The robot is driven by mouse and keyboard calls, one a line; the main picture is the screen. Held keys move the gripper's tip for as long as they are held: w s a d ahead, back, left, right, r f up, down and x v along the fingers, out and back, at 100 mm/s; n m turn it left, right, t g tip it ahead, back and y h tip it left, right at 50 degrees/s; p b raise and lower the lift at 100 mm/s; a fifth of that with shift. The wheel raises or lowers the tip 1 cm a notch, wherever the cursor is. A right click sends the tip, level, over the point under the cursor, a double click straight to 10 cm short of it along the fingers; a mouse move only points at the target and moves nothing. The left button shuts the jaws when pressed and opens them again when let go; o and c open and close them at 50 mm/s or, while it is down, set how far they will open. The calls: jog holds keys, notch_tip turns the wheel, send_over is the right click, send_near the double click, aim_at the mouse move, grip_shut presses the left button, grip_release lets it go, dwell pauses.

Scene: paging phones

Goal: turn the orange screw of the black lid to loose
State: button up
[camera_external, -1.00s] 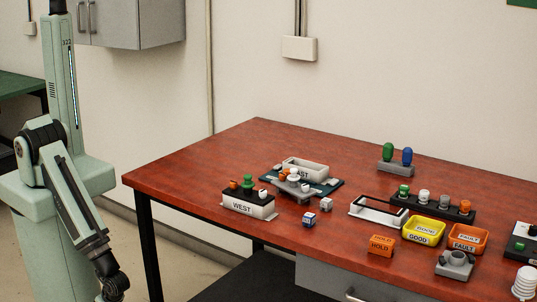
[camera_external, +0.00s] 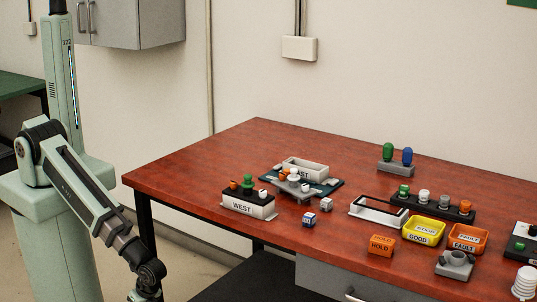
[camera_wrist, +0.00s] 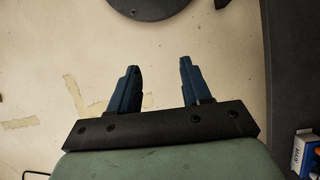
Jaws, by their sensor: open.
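The black lid (camera_external: 248,193) sits on the white box marked WEST (camera_external: 242,207), toward the left of the red-brown table. The orange screw (camera_external: 233,185) stands at the left end of this lid, beside a green screw (camera_external: 247,181) and a white one (camera_external: 263,194). From here I cannot tell how tight the orange screw is. My gripper (camera_wrist: 158,76) is open and empty in the wrist view, with bare floor beyond its two blue fingers. It is below the frame in the external view, away from the table and the lid.
A grey lid (camera_external: 293,188) with knobs stands right of the WEST box, before a second white box (camera_external: 306,169). Two small cubes, an orange HOLD block (camera_external: 382,245), a yellow GOOD tray (camera_external: 424,231) and an orange FAULT tray (camera_external: 468,237) lie farther right. The table's left front corner is clear.

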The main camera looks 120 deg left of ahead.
jog(key=w+a+r+m+t, duration=0.1)
jog(key=w+a+r, duration=0.2)
jog(key=w+r, duration=0.5)
jog(key=w+a+r+t, duration=0.1)
jog(key=w+a+r, duration=0.4)
jog(key=r, duration=0.5)
jog(key=w+a+r+m+t, duration=0.1)
jog(key=w+a+r, duration=0.1)
jog(key=w+r, duration=0.7)
notch_tip(320, 180, up, 30)
jog(key=f+t, duration=0.1)
jog(key=t, duration=0.1)
send_over(234, 182)
jog(key=shift+y, duration=0.3)
notch_tip(234, 182, down, 13)
jog(key=shift+s+a+f, duration=0.1)
jog(key=shift+s, duration=0.05)
jog(key=shift+c, duration=0.4)
grip_shut()
